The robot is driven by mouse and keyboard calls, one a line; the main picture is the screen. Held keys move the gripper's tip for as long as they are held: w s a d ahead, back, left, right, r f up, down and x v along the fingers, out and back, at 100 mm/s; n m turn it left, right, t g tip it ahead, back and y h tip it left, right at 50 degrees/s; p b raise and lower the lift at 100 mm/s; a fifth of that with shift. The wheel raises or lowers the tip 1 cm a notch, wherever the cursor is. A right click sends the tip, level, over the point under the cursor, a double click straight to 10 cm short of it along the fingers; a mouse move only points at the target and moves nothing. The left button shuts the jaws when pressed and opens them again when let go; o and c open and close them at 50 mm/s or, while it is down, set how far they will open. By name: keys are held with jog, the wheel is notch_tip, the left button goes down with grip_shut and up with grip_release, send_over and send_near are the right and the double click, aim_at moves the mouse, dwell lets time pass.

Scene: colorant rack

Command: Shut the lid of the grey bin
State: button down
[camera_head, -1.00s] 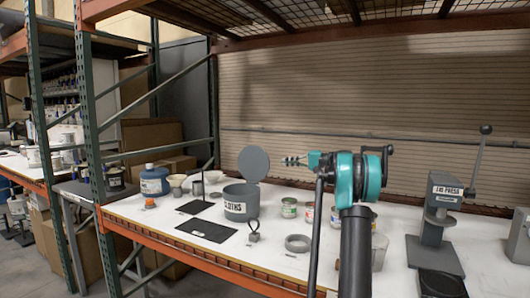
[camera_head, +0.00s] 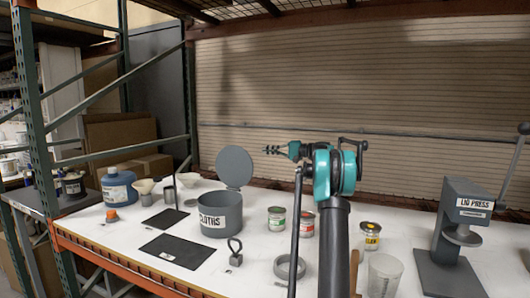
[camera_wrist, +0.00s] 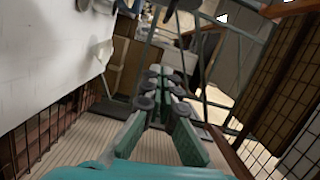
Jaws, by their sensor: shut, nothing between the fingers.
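The grey bin (camera_head: 221,222), labelled CLOTHS, stands on the white table in the head view. Its round lid (camera_head: 234,167) is open and stands upright at the bin's back right side. My gripper (camera_head: 268,150) is above and to the right of the lid, apart from it, pointing left. Its fingers are together with nothing between them. It also shows in the wrist view (camera_wrist: 176,80), with the fingers close together. I cannot clearly make out the bin in the wrist view.
Small cans (camera_head: 277,219), a grey ring (camera_head: 289,267) and a padlock-like weight (camera_head: 236,255) are to the right. A lid press (camera_head: 455,235) stands far right.

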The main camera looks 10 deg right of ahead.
jog(key=a, duration=0.9)
jog(key=shift+s+a+f, duration=0.15)
jog(key=shift+a+f, duration=0.05)
jog(key=shift+f, duration=0.15)
jog(key=shift+s+a+r, duration=0.1)
